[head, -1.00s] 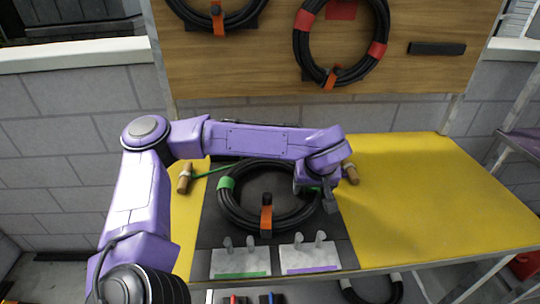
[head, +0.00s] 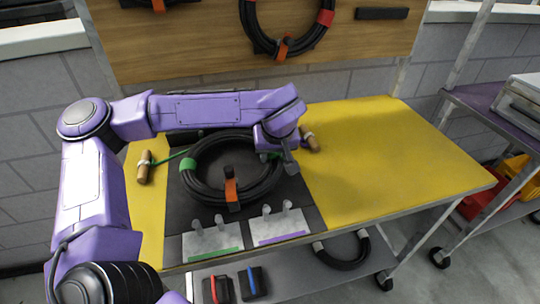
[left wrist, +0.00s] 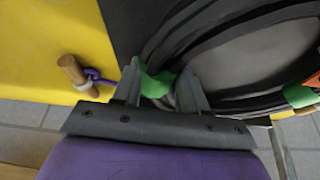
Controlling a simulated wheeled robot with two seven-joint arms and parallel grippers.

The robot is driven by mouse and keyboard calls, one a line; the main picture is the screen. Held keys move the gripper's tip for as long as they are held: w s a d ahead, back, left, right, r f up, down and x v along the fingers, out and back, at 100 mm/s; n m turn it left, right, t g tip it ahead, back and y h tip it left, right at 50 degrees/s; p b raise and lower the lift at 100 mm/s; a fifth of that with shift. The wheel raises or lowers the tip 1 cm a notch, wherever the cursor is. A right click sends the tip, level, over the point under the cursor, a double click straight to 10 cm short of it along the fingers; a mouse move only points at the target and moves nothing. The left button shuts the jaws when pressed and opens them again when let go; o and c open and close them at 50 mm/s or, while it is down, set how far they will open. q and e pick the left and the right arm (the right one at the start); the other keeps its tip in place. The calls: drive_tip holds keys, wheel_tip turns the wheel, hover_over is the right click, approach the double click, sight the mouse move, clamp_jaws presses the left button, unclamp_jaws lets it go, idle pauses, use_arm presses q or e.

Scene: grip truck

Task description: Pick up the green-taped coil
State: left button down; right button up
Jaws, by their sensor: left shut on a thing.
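The green-taped coil (head: 206,192) is a black cable ring with green tape bands and an orange strap at its front. It is at the dark mat on the yellow table; I cannot tell whether it is lifted. My left gripper (head: 287,161) is at the coil's right side. In the left wrist view, the gripper (left wrist: 160,86) has its fingers either side of the green-taped part of the coil (left wrist: 232,36), shut on it. The fingers hide part of the tape. My right gripper is out of view.
Wooden toggles on cords (head: 144,167) lie left and right of the coil. Two pale plates with pegs (head: 212,241) stand in front. A red-taped coil (head: 246,28) hangs on the board behind. The yellow table's right side (head: 400,150) is clear. A shelf cart (head: 490,110) stands at right.

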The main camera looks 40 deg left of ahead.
use_arm(q)
drive_tip(key=w+d+r, duration=0.4)
drive_tip(key=d+r, duration=0.7)
drive_tip(key=d, duration=0.2)
drive_tip(key=shift+d+p, duration=0.25)
drive_tip(key=shift+p, duration=0.05)
drive_tip(key=shift+w+r, duration=0.1)
